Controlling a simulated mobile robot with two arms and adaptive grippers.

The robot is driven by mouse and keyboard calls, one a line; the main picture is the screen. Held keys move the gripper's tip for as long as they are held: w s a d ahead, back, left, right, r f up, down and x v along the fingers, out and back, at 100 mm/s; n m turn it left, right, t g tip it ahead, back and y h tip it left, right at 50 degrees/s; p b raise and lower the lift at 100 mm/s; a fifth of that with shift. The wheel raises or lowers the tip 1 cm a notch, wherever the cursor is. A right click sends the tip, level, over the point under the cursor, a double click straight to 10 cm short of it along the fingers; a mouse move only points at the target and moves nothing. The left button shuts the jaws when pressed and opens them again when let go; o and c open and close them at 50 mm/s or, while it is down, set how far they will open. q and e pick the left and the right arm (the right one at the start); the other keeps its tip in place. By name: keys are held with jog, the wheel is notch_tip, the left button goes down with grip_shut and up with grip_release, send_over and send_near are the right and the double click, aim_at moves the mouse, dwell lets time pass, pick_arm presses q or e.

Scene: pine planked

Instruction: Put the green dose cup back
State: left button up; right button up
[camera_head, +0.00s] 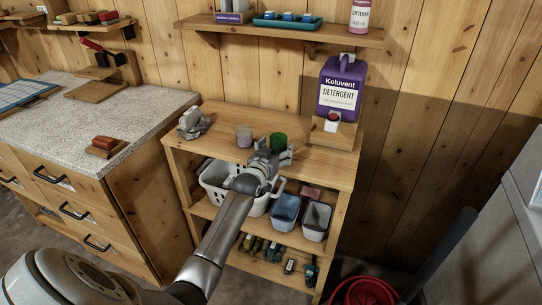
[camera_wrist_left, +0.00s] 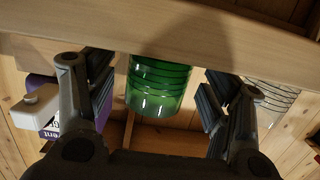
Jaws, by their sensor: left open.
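The green dose cup (camera_head: 278,140) stands on the top board of the wooden shelf unit (camera_head: 322,159). My left gripper (camera_head: 270,149) is at the cup, coming from the front, and partly hides it. In the left wrist view the ribbed, see-through green cup (camera_wrist_left: 158,86) shows between the two spread fingers, with a gap on each side. A clear dose cup (camera_head: 244,138) stands just left of it; it also shows in the left wrist view (camera_wrist_left: 275,100). My right gripper is out of view.
A crumpled grey cloth (camera_head: 193,123) lies at the top board's left end. A white basket (camera_head: 213,181) and bins (camera_head: 285,209) fill the shelf below. A wall shelf (camera_head: 282,33) hangs above. A stone-topped counter (camera_head: 95,125) stands left.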

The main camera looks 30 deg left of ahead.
pick_arm(q)
jog(key=v, duration=1.2)
jog(key=s+d+f+m+g+h, duration=0.1)
jog(key=s+d+f+g, duration=0.2)
jog(key=f, duration=0.9)
jog(key=s+d+f+g+h, duration=0.1)
jog(key=s+d+f+g, duration=0.3)
jog(key=f, duration=0.8)
jog(key=s+d+f+m+h, duration=0.15)
jog(key=s+f, duration=0.35)
jog(key=f, duration=0.7)
jog(key=s+d+f+g, duration=0.2)
jog(key=s+f, duration=0.4)
jog(key=s, duration=0.6)
jog(key=s+d+f+m+g, duration=0.1)
jog(key=s+d+f+g, duration=0.2)
jog(key=s+f, duration=0.4)
jog(key=s+d+f+m+g, duration=0.1)
jog(key=s+f, duration=0.6)
jog(key=s, duration=1.1)
jog(key=shift+s+d+f+g, duration=0.2)
jog(key=shift+s+d+g, duration=0.05)
jog(key=shift+d+g, duration=0.65)
jog(key=shift+m, duration=0.25)
